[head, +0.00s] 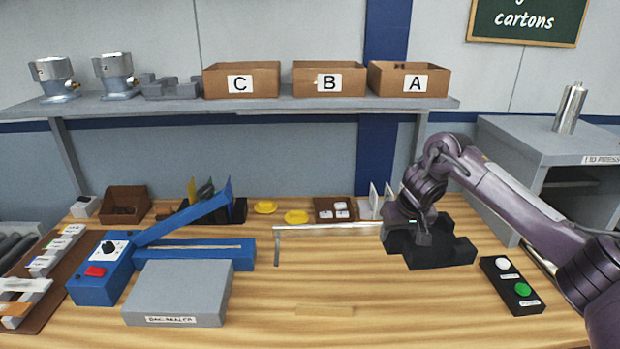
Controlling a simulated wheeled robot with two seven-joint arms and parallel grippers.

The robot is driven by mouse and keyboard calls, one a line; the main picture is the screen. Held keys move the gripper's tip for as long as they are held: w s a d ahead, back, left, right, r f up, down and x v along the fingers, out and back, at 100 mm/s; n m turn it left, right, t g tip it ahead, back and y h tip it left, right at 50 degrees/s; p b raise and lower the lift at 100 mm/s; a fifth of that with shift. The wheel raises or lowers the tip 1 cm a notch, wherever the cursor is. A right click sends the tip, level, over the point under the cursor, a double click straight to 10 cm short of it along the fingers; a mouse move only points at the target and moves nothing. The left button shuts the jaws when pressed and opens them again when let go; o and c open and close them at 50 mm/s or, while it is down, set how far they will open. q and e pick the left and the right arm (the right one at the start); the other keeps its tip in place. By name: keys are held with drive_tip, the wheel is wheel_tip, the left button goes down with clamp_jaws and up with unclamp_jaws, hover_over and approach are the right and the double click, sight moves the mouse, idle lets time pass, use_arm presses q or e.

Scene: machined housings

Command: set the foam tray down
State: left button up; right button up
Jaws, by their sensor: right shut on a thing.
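The foam tray (450,251) is a dark, almost black block with notched edges, at the right of the wooden bench in the head view. My right gripper (423,238) comes down on it from above and is shut on it near its back left part. The fingertips are partly lost against the dark tray. The tray looks level and is at or very near the bench top; I cannot tell whether its underside touches. My left gripper is not in view.
A button box (511,285) with white and green buttons lies right of the tray. A thin metal bar frame (325,228) stands to its left, and a card holder (371,206) behind. A blue sealer (110,275) and grey block (178,293) fill the left.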

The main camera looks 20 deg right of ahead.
drive_tip(key=s+a+f+n+b, duration=0.1)
drive_tip(key=s+a+f+n, duration=0.1)
drive_tip(key=s+a, duration=1.3)
drive_tip(key=a, duration=0.4)
drive_tip(key=shift+s+a+f+y+b, duration=0.15)
drive_tip(key=shift+f+y+b, duration=0.25)
